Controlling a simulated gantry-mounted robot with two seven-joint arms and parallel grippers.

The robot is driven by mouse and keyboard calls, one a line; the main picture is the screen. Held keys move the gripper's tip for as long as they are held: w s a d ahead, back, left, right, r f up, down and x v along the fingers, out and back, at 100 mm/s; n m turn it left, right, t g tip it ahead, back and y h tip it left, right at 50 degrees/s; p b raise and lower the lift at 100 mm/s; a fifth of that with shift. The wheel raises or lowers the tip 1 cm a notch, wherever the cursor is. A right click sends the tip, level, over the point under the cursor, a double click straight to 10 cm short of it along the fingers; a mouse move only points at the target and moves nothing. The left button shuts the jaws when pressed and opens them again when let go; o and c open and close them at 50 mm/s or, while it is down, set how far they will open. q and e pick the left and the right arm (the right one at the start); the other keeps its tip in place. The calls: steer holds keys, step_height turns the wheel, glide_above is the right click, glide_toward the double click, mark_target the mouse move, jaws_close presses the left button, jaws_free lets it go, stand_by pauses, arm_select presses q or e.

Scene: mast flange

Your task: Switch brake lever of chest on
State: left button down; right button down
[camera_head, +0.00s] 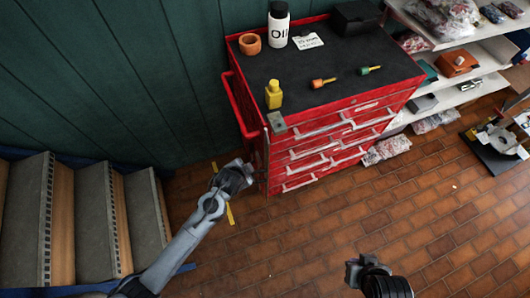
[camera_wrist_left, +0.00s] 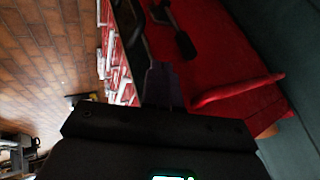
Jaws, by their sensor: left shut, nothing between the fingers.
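The red tool chest (camera_head: 320,147) stands against the green wall, its drawers facing the lower right. A thin upright grey bar (camera_head: 266,150) shows at its near corner; I cannot tell if this is the brake lever. In the left wrist view the chest's red side (camera_wrist_left: 215,50) fills the upper right, with a dark lever-like part (camera_wrist_left: 180,35) on it. My left gripper (camera_head: 240,172) is shut and empty, close beside the chest's lower left side; its fingertips are hard to make out. My right gripper (camera_head: 365,264) is over the floor at the bottom, its jaws unclear.
A red side handle (camera_head: 238,105) sticks out from the chest, also in the left wrist view (camera_wrist_left: 238,90). On top are an oil bottle (camera_head: 278,25), a yellow bottle (camera_head: 273,94) and screwdrivers (camera_head: 322,82). Stairs (camera_head: 100,220) lie left, shelves (camera_head: 470,45) right. The brick floor (camera_head: 310,235) is mostly clear.

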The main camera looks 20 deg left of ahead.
arm_select(q)
steer(key=shift+w+d, duration=0.15)
steer(key=shift+w, duration=0.05)
stand_by(0.3)
steer(key=b, duration=0.3)
glide_toward(253, 152)
step_height(253, 152, down, 4)
steer(key=d, duration=0.3)
steer(key=shift+w+a, duration=1.35)
steer(key=shift+w, duration=0.05)
